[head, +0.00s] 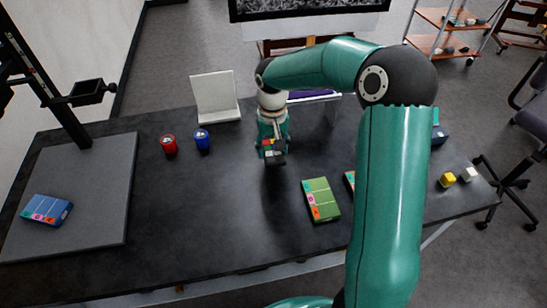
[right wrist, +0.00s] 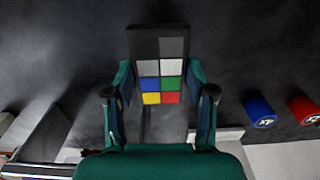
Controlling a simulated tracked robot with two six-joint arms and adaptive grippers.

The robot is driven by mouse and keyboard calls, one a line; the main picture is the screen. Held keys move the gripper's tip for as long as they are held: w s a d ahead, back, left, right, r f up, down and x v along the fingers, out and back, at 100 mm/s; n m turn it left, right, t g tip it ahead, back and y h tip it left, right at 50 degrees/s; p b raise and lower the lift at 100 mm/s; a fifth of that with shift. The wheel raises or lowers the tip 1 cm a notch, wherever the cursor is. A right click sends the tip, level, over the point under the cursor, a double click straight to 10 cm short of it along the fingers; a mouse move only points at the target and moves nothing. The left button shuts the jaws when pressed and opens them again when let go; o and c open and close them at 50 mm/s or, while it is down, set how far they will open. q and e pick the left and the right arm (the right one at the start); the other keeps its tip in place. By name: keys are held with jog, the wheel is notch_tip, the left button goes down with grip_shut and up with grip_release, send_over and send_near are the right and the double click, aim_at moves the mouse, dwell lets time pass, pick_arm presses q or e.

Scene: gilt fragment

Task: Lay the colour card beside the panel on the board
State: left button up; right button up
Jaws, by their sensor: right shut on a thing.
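The colour card (head: 268,146) is in my right gripper (head: 272,150), above the middle of the dark table. In the right wrist view the card (right wrist: 160,68) shows grey, white, blue, green, yellow and red patches. The fingers of my right gripper (right wrist: 160,88) are shut on its two sides. The grey board (head: 98,180) lies at the left end of the table, apart from the card. A flat blue piece with coloured patches (head: 47,209) lies on the board's left part; I cannot tell whether it is the panel. My left gripper is not in view.
A stand column (head: 45,85) rises behind the board. A red can (head: 169,144), a blue can (head: 202,139) and a white folded stand (head: 215,98) are left of my gripper. A green box (head: 321,200) lies nearer. The board's right part is clear.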

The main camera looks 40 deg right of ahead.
aim_at(273, 160)
notch_tip(273, 160, down, 5)
jog(key=shift+f, duration=0.1)
dwell(0.3)
jog(key=shift+f, duration=0.15)
jog(key=o, duration=1.1)
jog(key=shift+o, duration=0.2)
